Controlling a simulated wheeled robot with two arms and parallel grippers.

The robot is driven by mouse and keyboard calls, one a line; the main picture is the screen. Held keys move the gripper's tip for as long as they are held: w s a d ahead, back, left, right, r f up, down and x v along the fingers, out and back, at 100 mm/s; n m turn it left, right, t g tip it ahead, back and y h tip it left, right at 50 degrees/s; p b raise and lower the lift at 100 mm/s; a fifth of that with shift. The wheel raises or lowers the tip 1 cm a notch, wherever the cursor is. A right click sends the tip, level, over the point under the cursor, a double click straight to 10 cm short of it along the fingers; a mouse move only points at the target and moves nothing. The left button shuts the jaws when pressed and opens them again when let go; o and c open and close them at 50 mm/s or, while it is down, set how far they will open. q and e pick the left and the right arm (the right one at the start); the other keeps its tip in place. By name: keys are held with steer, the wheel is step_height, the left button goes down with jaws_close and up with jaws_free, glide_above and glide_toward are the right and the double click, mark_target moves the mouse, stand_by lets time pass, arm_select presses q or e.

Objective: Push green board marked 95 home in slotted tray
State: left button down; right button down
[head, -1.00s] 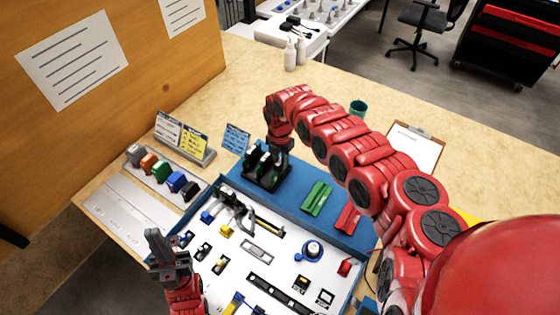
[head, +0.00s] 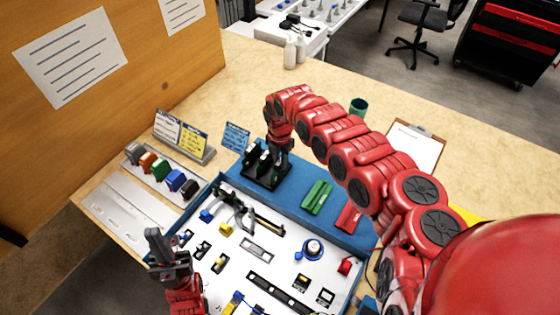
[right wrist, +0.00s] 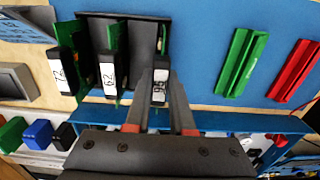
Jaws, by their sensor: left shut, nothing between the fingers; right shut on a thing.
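The black slotted tray (head: 262,183) stands on the blue strip at the back of the work area; it also shows in the right wrist view (right wrist: 140,42). My right gripper (right wrist: 160,118) is shut on the black end of the green board marked 95 (right wrist: 160,78), at the tray's right side. A bit of its green edge shows beyond the label; how deep it sits in its slot is hidden. Two other boards, marked 72 (right wrist: 62,72) and 62 (right wrist: 110,70), stand in the tray to its left. My left gripper (head: 155,240) is shut and empty at the front left.
A green rail (head: 317,197) and a red one (head: 349,218) lie right of the tray. The white panel (head: 270,225) in front carries several small parts. Coloured blocks (head: 160,170) and sign cards (head: 180,135) stand to the left. The table behind is mostly clear.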

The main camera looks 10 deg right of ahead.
steer(key=shift+f, duration=0.3)
steer(key=c, duration=0.7)
jaws_free()
steer(key=o, duration=0.3)
steer(key=shift+o, duration=0.2)
steer(key=shift+r, duration=0.1)
steer(key=shift+r+p, duration=2.35)
steer(key=shift+r, duration=1.15)
